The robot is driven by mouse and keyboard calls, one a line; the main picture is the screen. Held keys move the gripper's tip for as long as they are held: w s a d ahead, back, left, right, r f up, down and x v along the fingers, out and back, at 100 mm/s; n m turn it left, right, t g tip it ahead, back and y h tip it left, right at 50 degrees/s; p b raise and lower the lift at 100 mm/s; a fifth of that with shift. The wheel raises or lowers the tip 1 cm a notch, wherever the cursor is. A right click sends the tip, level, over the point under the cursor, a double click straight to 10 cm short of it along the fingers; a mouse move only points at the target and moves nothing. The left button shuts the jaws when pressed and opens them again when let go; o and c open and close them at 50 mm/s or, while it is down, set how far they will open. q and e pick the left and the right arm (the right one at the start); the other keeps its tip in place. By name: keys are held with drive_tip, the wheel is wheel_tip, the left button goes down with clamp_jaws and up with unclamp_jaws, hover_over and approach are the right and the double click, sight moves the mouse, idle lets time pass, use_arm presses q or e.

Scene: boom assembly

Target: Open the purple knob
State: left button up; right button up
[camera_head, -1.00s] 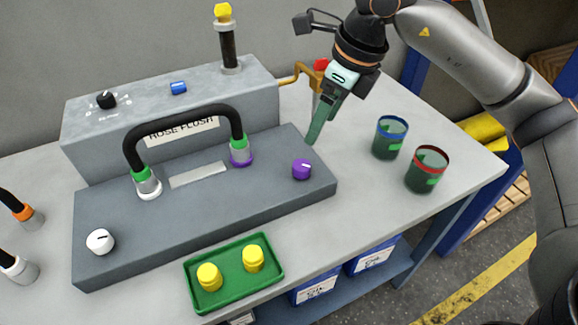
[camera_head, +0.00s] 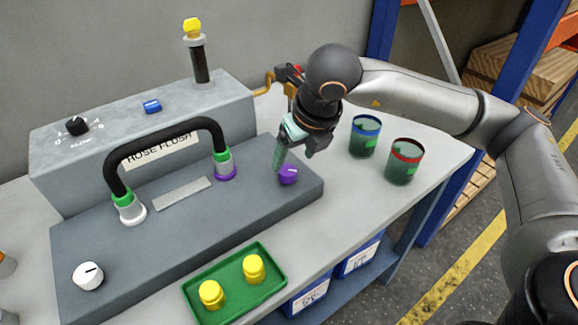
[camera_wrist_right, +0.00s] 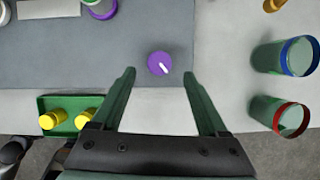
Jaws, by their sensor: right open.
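The purple knob (camera_head: 288,175) sits on the right end of the grey hose-flush panel (camera_head: 225,220). It also shows in the right wrist view (camera_wrist_right: 160,64), with a white pointer mark angled to the lower right. My right gripper (camera_head: 279,167) is just above and beside the knob in the head view. In the right wrist view its two fingers (camera_wrist_right: 160,82) are spread wide, and the knob lies between their lines, a little beyond the tips. Nothing is held. My left gripper does not show.
A black hose (camera_head: 165,135) arches over the panel, left of the knob. A white knob (camera_head: 88,276) is at the front left. A green tray (camera_head: 235,283) with yellow caps lies in front. Blue-rimmed (camera_head: 363,137) and red-rimmed (camera_head: 404,162) cups stand to the right.

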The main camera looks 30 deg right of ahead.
sight(288, 170)
drive_tip(key=x, duration=0.5)
drive_tip(key=shift+f, duration=0.1)
clamp_jaws()
idle(0.5)
